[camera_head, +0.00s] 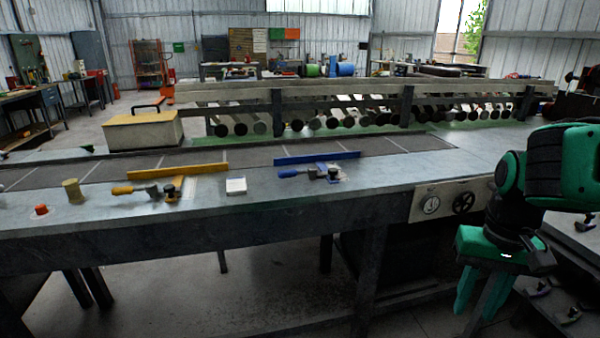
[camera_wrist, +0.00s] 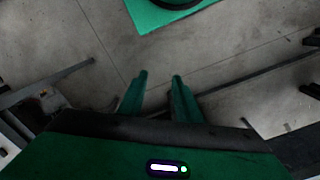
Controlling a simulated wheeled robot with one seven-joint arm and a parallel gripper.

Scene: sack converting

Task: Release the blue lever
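The blue lever (camera_head: 290,173) is part of a small clamp on the metal bench, in front of a blue bar (camera_head: 318,158). Its handle lies roughly level and points left. My gripper (camera_head: 478,297) hangs low at the right, below the bench top and well away from the lever, fingers pointing down. In the wrist view my gripper (camera_wrist: 158,78) shows two green fingers with a gap between them and nothing held, over grey floor. The lever is not in the wrist view.
A yellow lever (camera_head: 135,189) with a yellow bar (camera_head: 177,171) sits further left on the bench (camera_head: 240,213). A white block (camera_head: 236,186) lies between the clamps. A red button (camera_head: 41,210) is at far left. A gauge panel (camera_head: 450,200) is on the bench front, near my arm.

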